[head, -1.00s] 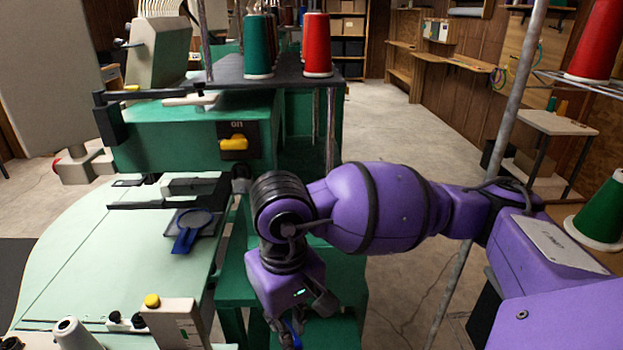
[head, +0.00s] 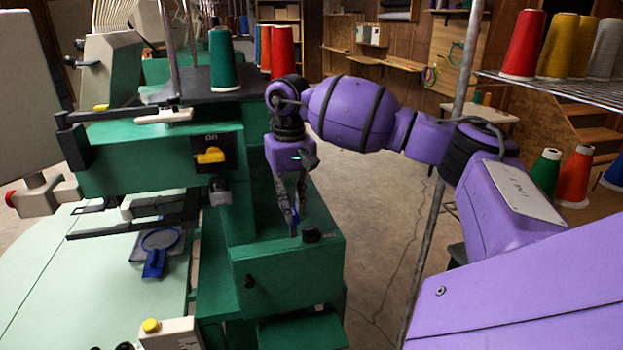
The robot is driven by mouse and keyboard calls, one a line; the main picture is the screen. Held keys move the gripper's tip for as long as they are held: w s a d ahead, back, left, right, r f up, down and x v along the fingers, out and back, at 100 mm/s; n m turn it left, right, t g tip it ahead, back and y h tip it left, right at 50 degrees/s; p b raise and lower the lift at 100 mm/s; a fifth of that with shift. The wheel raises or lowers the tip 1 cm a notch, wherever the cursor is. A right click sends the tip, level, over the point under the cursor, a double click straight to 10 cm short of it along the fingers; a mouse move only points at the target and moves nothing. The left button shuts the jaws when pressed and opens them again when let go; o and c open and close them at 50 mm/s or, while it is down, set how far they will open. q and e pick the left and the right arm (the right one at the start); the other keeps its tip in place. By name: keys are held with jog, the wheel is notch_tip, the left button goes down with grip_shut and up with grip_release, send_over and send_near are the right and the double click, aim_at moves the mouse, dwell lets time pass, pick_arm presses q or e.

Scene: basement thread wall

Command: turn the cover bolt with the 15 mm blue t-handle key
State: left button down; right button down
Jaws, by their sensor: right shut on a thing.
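My right gripper (head: 291,212) points down over the top of a green machine housing (head: 290,265). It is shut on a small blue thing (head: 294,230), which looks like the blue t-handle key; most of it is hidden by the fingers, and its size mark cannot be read. My left gripper is not in view.
Left of the housing is a pale table (head: 60,270) with a blue-handled round hoop (head: 154,262). A machine head with a yellow switch (head: 211,156) stands close left of my right gripper. A grey pole (head: 450,140) rises near my right arm. Open floor (head: 385,240) lies right of the housing.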

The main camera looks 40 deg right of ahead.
jog(key=d+r+m, duration=0.1)
jog(key=d+r, duration=0.2)
jog(key=d, duration=0.3)
jog(key=shift+w+d+f+b, duration=0.15)
jog(key=shift+f+b, duration=0.4)
jog(key=shift+f, duration=1.2)
jog(key=shift+w+a+f+b, duration=0.15)
jog(key=shift+f+b, duration=0.4)
jog(key=shift+f, duration=1.2)
jog(key=m+p, duration=0.2)
jog(key=m, duration=0.7)
jog(key=m+p, duration=0.1)
jog(key=m, duration=0.8)
jog(key=shift+w+d+r+m+p, duration=0.1)
jog(key=shift+d+r+m+p, duration=0.05)
jog(key=shift+m+p, duration=0.2)
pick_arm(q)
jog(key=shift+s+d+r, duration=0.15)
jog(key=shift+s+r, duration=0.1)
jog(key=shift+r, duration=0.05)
